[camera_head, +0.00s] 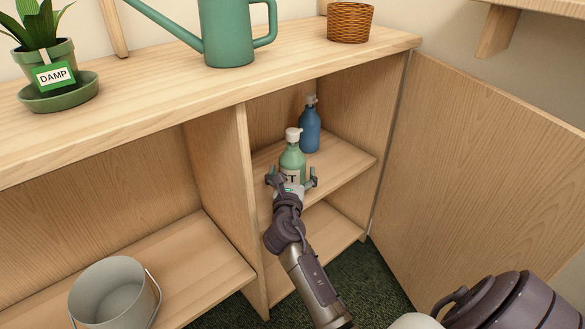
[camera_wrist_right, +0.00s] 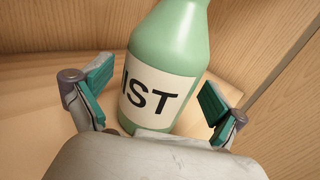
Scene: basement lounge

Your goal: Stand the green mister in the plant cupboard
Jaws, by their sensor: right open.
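The green mister (camera_head: 292,160), with a white top and a pale label, stands upright on the middle shelf of the plant cupboard (camera_head: 345,162). In the right wrist view the mister (camera_wrist_right: 172,40) shows the letters "IST" on its label. My right gripper (camera_head: 291,180) is open, with one finger on each side of the mister. In the right wrist view there are gaps between the gripper's pads (camera_wrist_right: 158,95) and the bottle. The mister's base is hidden by the gripper. My left gripper is not in view.
A blue bottle (camera_head: 310,128) stands behind the mister on the same shelf. The cupboard door (camera_head: 480,170) is open at the right. A watering can (camera_head: 228,35), potted plant (camera_head: 48,75) and basket (camera_head: 350,22) stand on top. A bucket (camera_head: 112,295) is at lower left.

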